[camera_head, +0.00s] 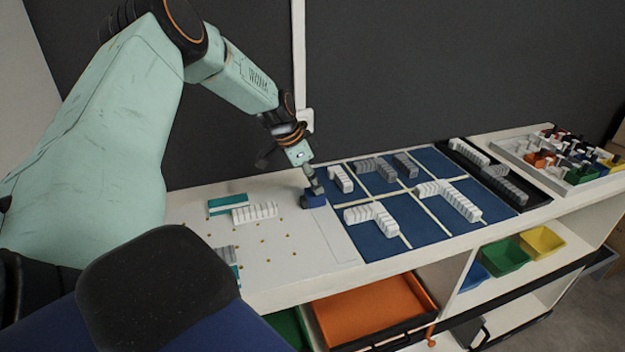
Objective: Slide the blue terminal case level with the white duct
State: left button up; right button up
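The blue terminal case (316,200) is a small dark blue block on the white bench top, just left of the blue panel. My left gripper (314,185) points down at it from above, its tips touching or very close to the case's top. The fingers are small and overlap the case, so whether they are open or shut cannot be told. The white duct (299,50) runs vertically down the dark wall behind the bench. In the picture the case is below the duct and slightly right of it. My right gripper is not in view.
The blue panel (428,215) holds several white and grey terminal blocks. A white strip (254,212) and a teal piece (228,201) lie left of the case. A parts tray (510,150) stands far right. An orange bin (370,310) is below. Bare bench lies in front of the case.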

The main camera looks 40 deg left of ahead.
pick_arm(q)
jog(key=shift+r, duration=0.15)
jog(key=v, duration=1.1)
jog(key=shift+s+r, duration=0.25)
jog(key=shift+r, duration=0.1)
dwell(0.3)
